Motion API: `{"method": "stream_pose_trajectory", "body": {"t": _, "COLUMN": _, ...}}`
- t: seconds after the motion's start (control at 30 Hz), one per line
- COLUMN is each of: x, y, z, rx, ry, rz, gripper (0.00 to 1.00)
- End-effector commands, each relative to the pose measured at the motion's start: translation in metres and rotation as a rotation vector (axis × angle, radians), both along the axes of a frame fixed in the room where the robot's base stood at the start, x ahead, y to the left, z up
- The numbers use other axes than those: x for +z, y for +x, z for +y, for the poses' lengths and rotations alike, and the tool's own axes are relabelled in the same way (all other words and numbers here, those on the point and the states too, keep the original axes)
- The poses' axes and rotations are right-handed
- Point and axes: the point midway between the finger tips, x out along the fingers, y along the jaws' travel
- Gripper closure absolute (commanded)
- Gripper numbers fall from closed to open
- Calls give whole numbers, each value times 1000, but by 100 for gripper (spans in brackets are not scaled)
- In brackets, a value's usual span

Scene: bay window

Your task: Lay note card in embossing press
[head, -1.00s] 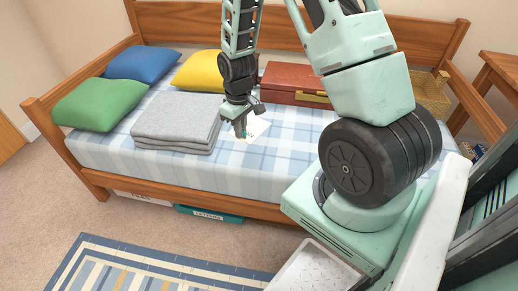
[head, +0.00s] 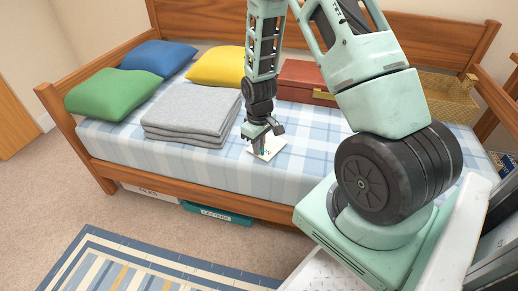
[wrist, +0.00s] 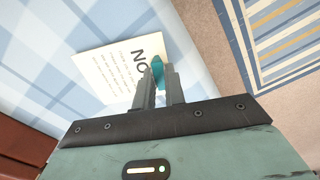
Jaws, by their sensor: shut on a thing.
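The note card (head: 270,145) is white with black print, over the blue plaid mattress near its front edge. In the wrist view the card (wrist: 115,70) is tilted in the picture, with large letters "NO" showing beside my fingers. My gripper (head: 256,151) is at the card's near left side, pointing down. In the wrist view my gripper (wrist: 157,82) is shut, with a small teal piece between the fingertips at the card's edge. I cannot tell whether the card touches the mattress. I cannot make out an embossing press in either view.
A folded grey blanket (head: 192,113) lies left of my gripper. Green (head: 110,95), blue (head: 160,58) and yellow (head: 215,66) pillows, a red case (head: 303,82) and a wicker basket (head: 447,100) are on the bed. A teal box (head: 216,215) sits under the bed frame.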

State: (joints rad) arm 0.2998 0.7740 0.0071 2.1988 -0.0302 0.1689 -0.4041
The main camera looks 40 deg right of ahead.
Motion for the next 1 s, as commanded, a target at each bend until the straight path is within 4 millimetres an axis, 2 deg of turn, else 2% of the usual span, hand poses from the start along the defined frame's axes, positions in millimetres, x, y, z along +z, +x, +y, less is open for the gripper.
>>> {"method": "stream_pose_trajectory", "body": {"t": 0.03, "x": -6, "y": 0, "z": 0, "rx": 0, "ry": 0, "rz": 0, "gripper": 100}}
{"method": "stream_pose_trajectory", "body": {"t": 0.4, "x": -8, "y": 0, "z": 0, "rx": 0, "ry": 0, "rz": -1, "gripper": 100}}
{"method": "stream_pose_trajectory", "body": {"t": 0.43, "x": -7, "y": 0, "z": 0, "rx": 0, "ry": 0, "rz": -1, "gripper": 80}}
{"method": "stream_pose_trajectory", "body": {"t": 0.5, "x": -7, "y": 0, "z": 0, "rx": 0, "ry": 0, "rz": -1, "gripper": 67}}
{"method": "stream_pose_trajectory", "body": {"t": 0.8, "x": -5, "y": 0, "z": 0, "rx": 0, "ry": -1, "rz": -1, "gripper": 67}}
{"method": "stream_pose_trajectory", "body": {"t": 0.87, "x": 0, "y": 1, "z": 0, "rx": 0, "ry": -1, "rz": -2, "gripper": 67}}
{"method": "stream_pose_trajectory", "body": {"t": 1.0, "x": 22, "y": 1, "z": 0, "rx": 0, "ry": -1, "rz": -5, "gripper": 67}}
